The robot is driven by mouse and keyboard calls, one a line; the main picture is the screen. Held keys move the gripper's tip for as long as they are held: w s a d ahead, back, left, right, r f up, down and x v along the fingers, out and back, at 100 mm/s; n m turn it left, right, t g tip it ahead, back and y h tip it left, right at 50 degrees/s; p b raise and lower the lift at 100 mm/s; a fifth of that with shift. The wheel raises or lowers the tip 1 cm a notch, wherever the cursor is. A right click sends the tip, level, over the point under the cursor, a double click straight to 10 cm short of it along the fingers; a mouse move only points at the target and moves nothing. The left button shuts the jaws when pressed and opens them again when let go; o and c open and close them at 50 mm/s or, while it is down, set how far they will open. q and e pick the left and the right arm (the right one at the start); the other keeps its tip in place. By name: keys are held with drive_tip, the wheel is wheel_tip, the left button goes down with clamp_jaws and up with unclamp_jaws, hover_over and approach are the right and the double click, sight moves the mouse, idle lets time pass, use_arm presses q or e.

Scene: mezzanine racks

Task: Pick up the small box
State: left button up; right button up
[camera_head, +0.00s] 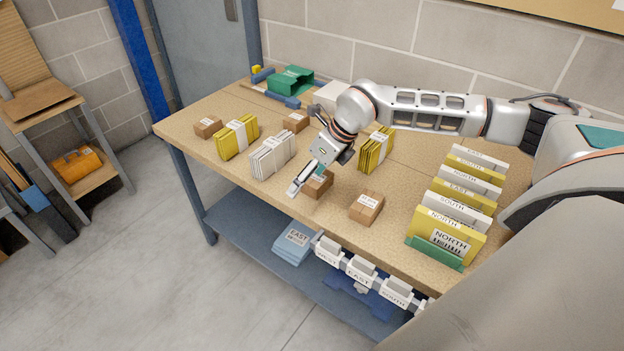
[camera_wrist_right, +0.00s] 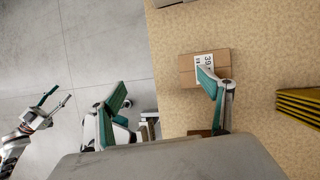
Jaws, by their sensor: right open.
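Small brown cardboard boxes with white labels lie on the table. One small box (camera_head: 319,186) is under and beside my right gripper (camera_head: 308,176), partly hidden by it. In the right wrist view this box (camera_wrist_right: 187,70) has a finger in front of its lower edge. There my right gripper (camera_wrist_right: 160,98) is open and empty, one finger over the box side and the other past the table edge. Another box (camera_head: 367,207) lies to the right. My left gripper (camera_wrist_right: 55,102) appears at the far left of the wrist view, open and empty, over the floor.
On the table (camera_head: 230,177) stand white envelopes (camera_head: 273,155), yellow envelopes (camera_head: 237,136), another yellow stack (camera_head: 376,150) and a labelled rack of envelopes (camera_head: 465,205). Two more boxes (camera_head: 207,127) (camera_head: 295,121) lie further left. Label holders (camera_head: 360,273) line the front edge.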

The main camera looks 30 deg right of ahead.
sight(318, 177)
drive_tip(key=d, duration=0.2)
drive_tip(key=w+d+r+h, duration=0.1)
drive_tip(key=d, duration=0.1)
drive_tip(key=w+d+h, duration=0.1)
drive_tip(key=d, duration=0.1)
drive_tip(key=shift+w+d+r, duration=0.15)
drive_tip(key=shift+d, duration=0.2)
drive_tip(key=shift+t, duration=0.3)
drive_tip(key=x, duration=0.5)
drive_tip(key=s+x, duration=0.1)
drive_tip(key=x, duration=0.1)
drive_tip(key=shift+w+a+f, duration=0.1)
drive_tip(key=shift+w+f, duration=0.05)
drive_tip(key=shift+f, duration=0.2)
drive_tip(key=c, duration=1.2)
